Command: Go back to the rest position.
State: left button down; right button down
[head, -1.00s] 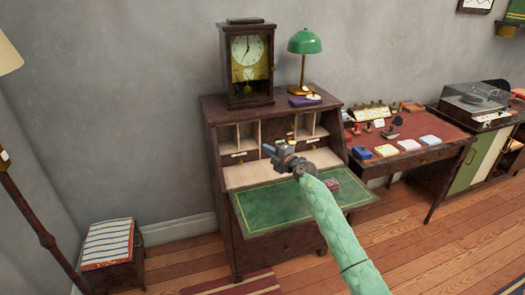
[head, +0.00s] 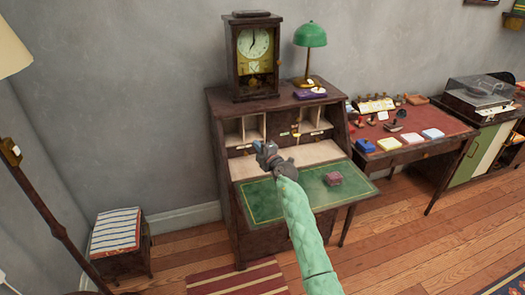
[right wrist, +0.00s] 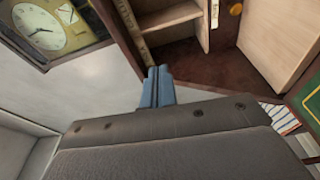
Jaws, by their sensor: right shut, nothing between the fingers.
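My right gripper (head: 262,148) is above the open writing desk (head: 240,105), in front of its pigeonholes, at the end of my green arm. In the right wrist view its blue fingers (right wrist: 157,86) are pressed together with nothing between them. The gripper hides a small part of the desk's inside. My left gripper does not show in the head view.
A clock (head: 254,55) and a green lamp (head: 310,36) stand on the desk's top. A side table (head: 415,150) with stamps and pads stands to the right.

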jog(key=v, duration=0.3)
